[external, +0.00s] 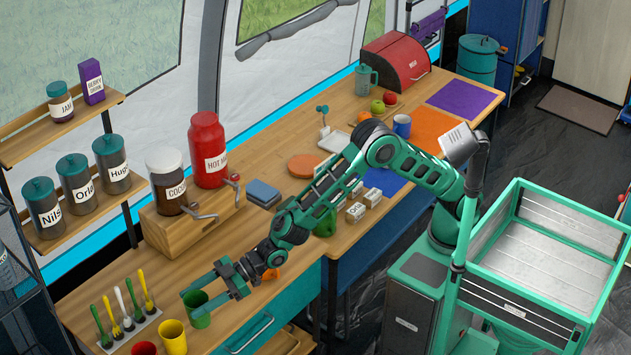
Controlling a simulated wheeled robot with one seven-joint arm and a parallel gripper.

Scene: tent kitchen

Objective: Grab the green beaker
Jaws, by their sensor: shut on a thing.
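The green beaker (201,319) stands upright near the front left part of the wooden counter. My gripper (197,300) reaches down to it from the right, with its fingers at the beaker's rim. The gripper is shut on the green beaker. The fingers and rim overlap in this view, so the exact contact is partly hidden. The beaker looks to be at counter height; I cannot tell whether it is lifted.
A yellow beaker (173,338) and a red beaker (144,349) stand close on the left. A rack of spoons (130,331) is beside them. A wooden dispenser stand (190,225) with jars is behind. My arm passes over a green mug (325,225) and small labelled boxes (356,212).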

